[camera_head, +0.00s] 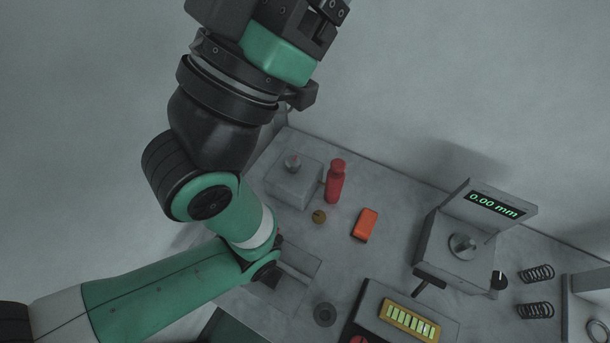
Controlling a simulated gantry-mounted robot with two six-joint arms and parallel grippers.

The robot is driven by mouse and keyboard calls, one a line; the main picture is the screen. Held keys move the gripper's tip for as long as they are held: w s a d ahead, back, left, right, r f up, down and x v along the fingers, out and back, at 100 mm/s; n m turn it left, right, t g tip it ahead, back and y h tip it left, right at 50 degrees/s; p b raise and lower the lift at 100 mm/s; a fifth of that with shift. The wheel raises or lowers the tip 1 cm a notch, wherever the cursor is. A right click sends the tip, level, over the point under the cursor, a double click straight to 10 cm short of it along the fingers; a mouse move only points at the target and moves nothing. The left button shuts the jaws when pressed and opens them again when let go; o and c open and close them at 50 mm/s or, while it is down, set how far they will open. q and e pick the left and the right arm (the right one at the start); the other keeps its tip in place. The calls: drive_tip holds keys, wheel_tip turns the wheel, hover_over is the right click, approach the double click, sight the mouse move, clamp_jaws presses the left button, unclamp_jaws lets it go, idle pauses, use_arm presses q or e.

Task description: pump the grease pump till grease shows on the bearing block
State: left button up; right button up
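My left arm comes in from the lower left and bends up to the top edge. Its black and green wrist end is at the top, but the fingertips are not visible, so I cannot tell open from shut. No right gripper shows. I cannot surely identify the grease pump. A grey part with a ring-like opening (597,330), cut off at the right edge, may be the bearing block. I see no clear grease.
A gauge reading 0.00 mm (494,206) stands at the right with two springs (536,273) beside it. An orange block (365,225) and a small brass piece (319,216) lie mid-table. A box with a yellow-framed lit panel (410,321) sits in front. My arm hides the table's left part.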

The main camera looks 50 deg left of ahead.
use_arm(q)
drive_tip(key=shift+c, duration=0.3)
clamp_jaws()
idle(1.4)
